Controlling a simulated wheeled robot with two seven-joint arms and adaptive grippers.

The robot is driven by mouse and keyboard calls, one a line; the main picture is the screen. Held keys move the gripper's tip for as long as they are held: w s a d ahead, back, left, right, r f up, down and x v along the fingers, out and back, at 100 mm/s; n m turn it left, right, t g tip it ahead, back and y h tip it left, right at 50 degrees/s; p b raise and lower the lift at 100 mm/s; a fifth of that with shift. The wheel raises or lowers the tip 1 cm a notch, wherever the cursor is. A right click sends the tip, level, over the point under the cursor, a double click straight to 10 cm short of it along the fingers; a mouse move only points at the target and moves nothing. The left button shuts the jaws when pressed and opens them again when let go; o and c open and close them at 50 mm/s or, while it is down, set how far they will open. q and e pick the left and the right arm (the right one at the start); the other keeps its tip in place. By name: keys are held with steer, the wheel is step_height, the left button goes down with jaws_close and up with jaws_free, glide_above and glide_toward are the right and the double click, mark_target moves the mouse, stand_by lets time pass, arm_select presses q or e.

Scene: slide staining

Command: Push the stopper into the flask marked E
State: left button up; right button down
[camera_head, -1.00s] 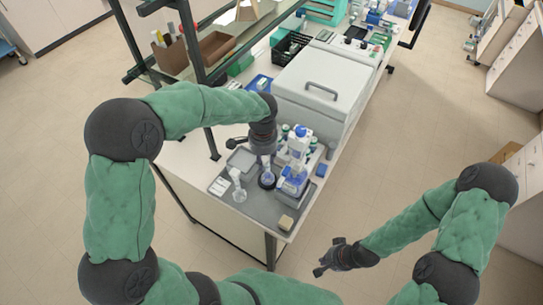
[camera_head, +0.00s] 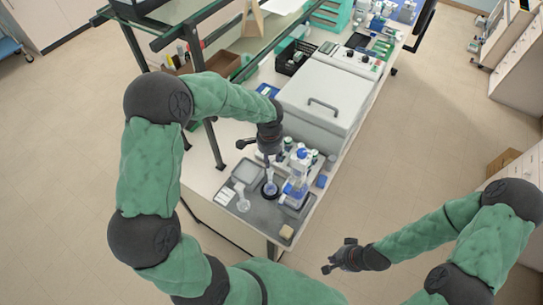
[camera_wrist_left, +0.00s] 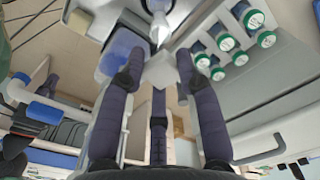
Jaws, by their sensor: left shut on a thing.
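A small flask with blue liquid (camera_head: 270,188) stands upright in a dark ring on the grey tray. My left gripper (camera_head: 269,160) points down directly above its neck. In the left wrist view the fingers (camera_wrist_left: 160,72) are shut on a pale, translucent piece, apparently the stopper. In the head view the gripper hides the stopper, and I cannot tell whether it touches the flask mouth. A clear flask (camera_head: 243,203) stands to the left. No letter E is readable. My right gripper (camera_head: 327,268) is off the bench, far from the flasks; its finger opening is too small to judge.
A blue-capped bottle (camera_head: 298,172) stands close right of the blue flask. Several green-capped vials (camera_wrist_left: 228,43) stand nearby. The grey tray (camera_head: 262,214) has bare room at the front. A large grey lidded box (camera_head: 322,90) stands behind; dark shelf posts (camera_head: 214,145) rise at left.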

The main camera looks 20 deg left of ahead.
mark_target(271, 172)
arm_select(q)
steer(key=shift+f+b, duration=1.55)
steer(key=shift+f, duration=0.85)
steer(key=shift+f+b, duration=0.75)
steer(key=shift+b, duration=0.2)
stand_by(0.7)
steer(key=o, duration=1.3)
steer(key=shift+c, duration=0.2)
steer(key=shift+r, duration=0.15)
steer(key=shift+r+p, duration=2)
steer(key=shift+r, duration=0.9)
